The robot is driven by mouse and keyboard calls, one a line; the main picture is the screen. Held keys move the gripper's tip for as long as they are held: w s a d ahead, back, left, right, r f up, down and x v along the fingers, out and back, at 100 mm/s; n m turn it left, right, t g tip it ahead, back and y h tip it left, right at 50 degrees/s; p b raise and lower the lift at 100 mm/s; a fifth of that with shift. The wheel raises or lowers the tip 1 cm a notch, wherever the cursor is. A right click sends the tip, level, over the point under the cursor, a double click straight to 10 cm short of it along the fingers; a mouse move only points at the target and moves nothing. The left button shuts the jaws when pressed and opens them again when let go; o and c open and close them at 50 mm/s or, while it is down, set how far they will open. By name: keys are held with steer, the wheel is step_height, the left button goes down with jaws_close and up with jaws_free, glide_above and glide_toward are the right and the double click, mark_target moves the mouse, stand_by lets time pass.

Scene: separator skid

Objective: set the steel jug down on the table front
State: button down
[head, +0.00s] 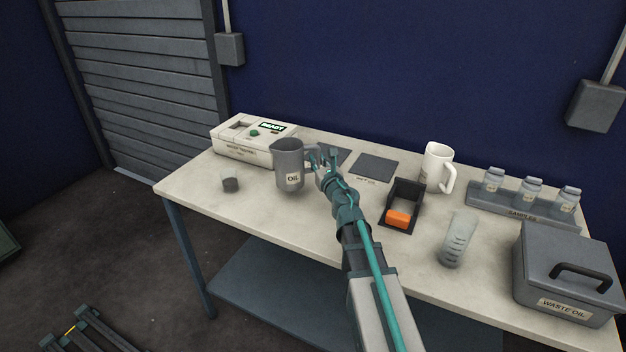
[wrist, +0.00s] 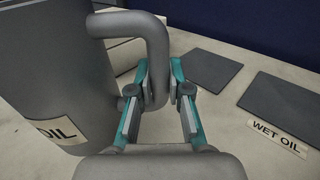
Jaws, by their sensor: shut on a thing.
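The steel jug (head: 288,168) is a grey cylinder with an OIL label, upright at the left-middle of the table (head: 330,232). In the wrist view the jug (wrist: 60,75) fills the left side, with its handle (wrist: 153,55) between the fingers. My gripper (head: 318,160) comes from the front right and is shut on the handle; in the wrist view my gripper (wrist: 160,100) has a teal finger on each side of it. The jug's base is close to the tabletop; I cannot tell whether it touches.
A tester box (head: 245,140) with a READY display stands behind the jug.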

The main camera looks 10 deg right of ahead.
steer(key=shift+w+f+b, duration=0.55)
steer(key=shift+w+f, duration=0.05)
steer(key=shift+f, duration=0.25)
steer(key=shift+w+f+b, duration=0.2)
steer(key=shift+f+b, duration=0.75)
steer(key=shift+f, duration=0.1)
steer(key=shift+f+b, duration=0.55)
steer(key=shift+f, duration=0.15)
steer(key=c, duration=1.1)
jaws_free()
